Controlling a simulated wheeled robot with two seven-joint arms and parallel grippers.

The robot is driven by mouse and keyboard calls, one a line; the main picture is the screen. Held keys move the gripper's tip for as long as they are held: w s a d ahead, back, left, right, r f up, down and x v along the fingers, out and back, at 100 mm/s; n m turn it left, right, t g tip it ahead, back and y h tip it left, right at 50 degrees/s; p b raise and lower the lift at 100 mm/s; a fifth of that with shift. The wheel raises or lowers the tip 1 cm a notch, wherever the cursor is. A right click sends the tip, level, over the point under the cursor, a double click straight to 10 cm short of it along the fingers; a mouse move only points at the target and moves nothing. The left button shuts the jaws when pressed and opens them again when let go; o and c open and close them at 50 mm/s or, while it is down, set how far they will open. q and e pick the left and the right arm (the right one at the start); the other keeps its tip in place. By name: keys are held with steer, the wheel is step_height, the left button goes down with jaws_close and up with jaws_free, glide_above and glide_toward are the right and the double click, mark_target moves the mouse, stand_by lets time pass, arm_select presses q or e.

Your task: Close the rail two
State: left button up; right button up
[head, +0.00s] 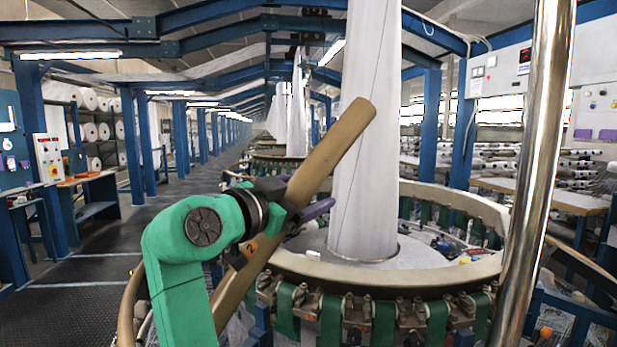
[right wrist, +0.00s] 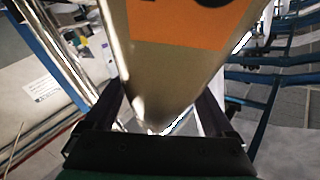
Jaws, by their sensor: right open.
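The raised rail (head: 335,145), a tan bar I take to be rail two, stands tilted across the front left of the loom, its upper end up in front of the white fabric column. It carries an orange patch with a partly cut-off dark mark, which shows large in the right wrist view (right wrist: 185,22). My right gripper (head: 300,203) is around the middle of the rail. Its dark fingers lie on either side of the rail in the right wrist view (right wrist: 165,115), open, and contact is unclear. My left gripper is in neither view.
The loom's fixed tan ring (head: 385,277) curves around the white fabric column (head: 365,190), with green straps below it. A shiny metal post (head: 535,170) stands close on the right. The dark aisle floor (head: 85,270) at the left is clear.

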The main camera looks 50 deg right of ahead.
steer(key=shift+d+r, duration=0.15)
steer(key=shift+d, duration=0.2)
steer(key=shift+s, duration=0.1)
steer(key=shift+s+a, duration=0.15)
jaws_close()
steer(key=shift+s+f+b, duration=0.25)
steer(key=shift+f+b, duration=0.15)
steer(key=shift+b, duration=0.1)
arm_select(q)
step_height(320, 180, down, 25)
steer(key=b, duration=2.4)
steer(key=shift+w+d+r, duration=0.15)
arm_select(e)
steer(key=s+d+f+m, duration=0.2)
steer(key=s+f+m, duration=0.1)
steer(key=s+f, duration=0.9)
steer(key=s+d+f+m, duration=0.2)
steer(key=s+f+m, duration=0.2)
steer(key=s+f, duration=0.7)
steer(key=shift+s+d+f, duration=0.2)
steer(key=shift+s+f, duration=0.15)
steer(key=shift+s, duration=0.85)
